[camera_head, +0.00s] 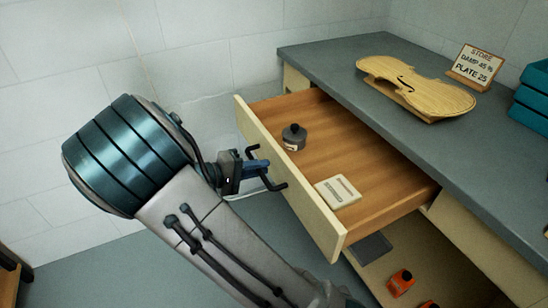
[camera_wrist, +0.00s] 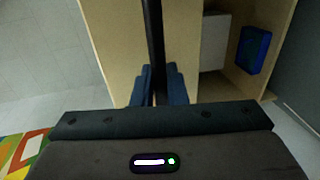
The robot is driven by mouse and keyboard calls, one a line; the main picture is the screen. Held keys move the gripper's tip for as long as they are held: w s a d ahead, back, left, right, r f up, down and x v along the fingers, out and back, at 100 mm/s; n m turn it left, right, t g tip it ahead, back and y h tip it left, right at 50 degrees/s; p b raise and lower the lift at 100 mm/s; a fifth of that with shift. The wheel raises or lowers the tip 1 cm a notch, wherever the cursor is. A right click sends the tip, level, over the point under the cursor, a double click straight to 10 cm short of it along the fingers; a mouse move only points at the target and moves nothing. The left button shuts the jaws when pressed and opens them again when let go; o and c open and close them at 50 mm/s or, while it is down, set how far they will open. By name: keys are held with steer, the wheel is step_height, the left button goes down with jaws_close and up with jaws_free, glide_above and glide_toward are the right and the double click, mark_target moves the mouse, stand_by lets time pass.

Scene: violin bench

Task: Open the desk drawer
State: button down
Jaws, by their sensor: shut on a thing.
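The desk drawer (camera_head: 290,180) is pulled far out from under the grey desktop. It has a pale wooden front and a brown wooden floor, and its inside shows. My gripper (camera_head: 264,168) is at the outer side of the drawer front, shut on the dark bar handle (camera_head: 278,184). In the wrist view the handle (camera_wrist: 153,40) runs as a black bar down between the blue fingertips (camera_wrist: 160,86), with the pale drawer front (camera_wrist: 115,45) behind it. The fingertips' exact contact with the bar is partly hidden.
In the drawer are a dark round jar (camera_head: 294,138) and a cream box (camera_head: 338,192). A violin plate (camera_head: 418,88), a sign (camera_head: 476,66) and teal boxes (camera_head: 534,95) are on the desktop (camera_head: 335,58). Orange items (camera_head: 401,281) lie on a lower shelf.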

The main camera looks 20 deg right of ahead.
steer(key=shift+s+a, duration=0.1)
steer(key=shift+a, duration=0.55)
steer(key=c, duration=1.5)
jaws_free()
steer(key=shift+c, duration=0.2)
steer(key=p+v, duration=0.3)
steer(key=v, duration=1)
steer(key=shift+a, duration=0.4)
steer(key=shift+r, duration=0.1)
